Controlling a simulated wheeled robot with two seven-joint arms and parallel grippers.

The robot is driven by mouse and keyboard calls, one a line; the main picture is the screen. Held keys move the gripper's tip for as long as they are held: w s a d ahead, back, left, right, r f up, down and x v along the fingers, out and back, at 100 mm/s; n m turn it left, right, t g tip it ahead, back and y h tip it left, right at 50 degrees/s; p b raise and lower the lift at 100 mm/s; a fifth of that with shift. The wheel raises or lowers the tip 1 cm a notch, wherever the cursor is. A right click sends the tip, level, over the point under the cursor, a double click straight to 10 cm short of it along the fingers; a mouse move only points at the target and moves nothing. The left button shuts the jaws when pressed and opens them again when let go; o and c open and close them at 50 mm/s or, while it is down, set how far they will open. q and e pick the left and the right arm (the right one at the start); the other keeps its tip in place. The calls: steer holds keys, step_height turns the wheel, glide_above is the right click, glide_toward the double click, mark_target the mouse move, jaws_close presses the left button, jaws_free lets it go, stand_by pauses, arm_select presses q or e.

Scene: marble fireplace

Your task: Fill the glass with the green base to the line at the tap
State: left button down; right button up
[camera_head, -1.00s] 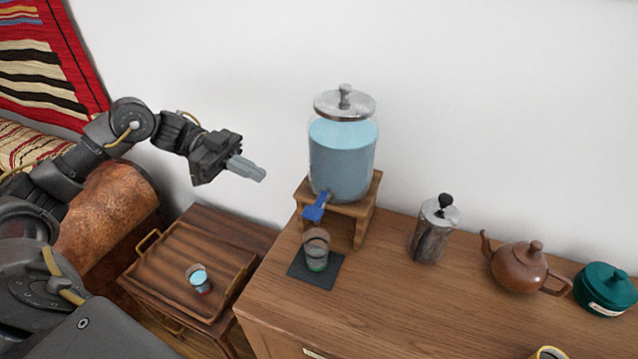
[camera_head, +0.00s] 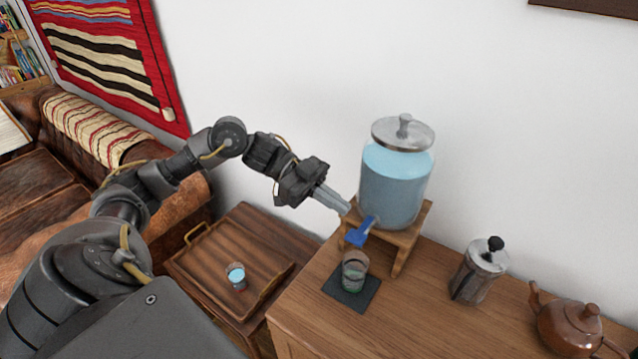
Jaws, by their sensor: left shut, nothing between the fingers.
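The glass with the green base (camera_head: 354,272) stands upright on a dark mat (camera_head: 340,296) under the tap. I cannot make out a line on it, and I see no clear water in it. The blue tap (camera_head: 359,233) sits at the front foot of a glass water dispenser (camera_head: 394,190) with a metal lid, which holds blue-tinted water on a wooden stand (camera_head: 411,236). My left gripper (camera_head: 347,208) is shut and empty, just left of the dispenser and a little above the tap; I cannot tell if it touches. My right gripper is not in view.
A second glass (camera_head: 237,276) with blue-tinted water stands on a wooden tray (camera_head: 265,306) at the lower left. A leather sofa is at the left.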

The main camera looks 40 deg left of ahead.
mark_target(355, 237)
arm_select(q)
steer(key=p+x, duration=0.1)
steer(key=x, duration=0.2)
steer(key=shift+d, duration=0.15)
step_height(355, 237, down, 4)
steer(key=shift+f+p, duration=0.1)
steer(key=shift+p, duration=0.2)
steer(key=shift+a, duration=0.2)
steer(key=shift+s+f+m+b, duration=0.15)
steer(key=shift+f+m+b, duration=0.25)
steer(key=shift+f+b, duration=0.3)
stand_by(0.5)
stand_by(1.1)
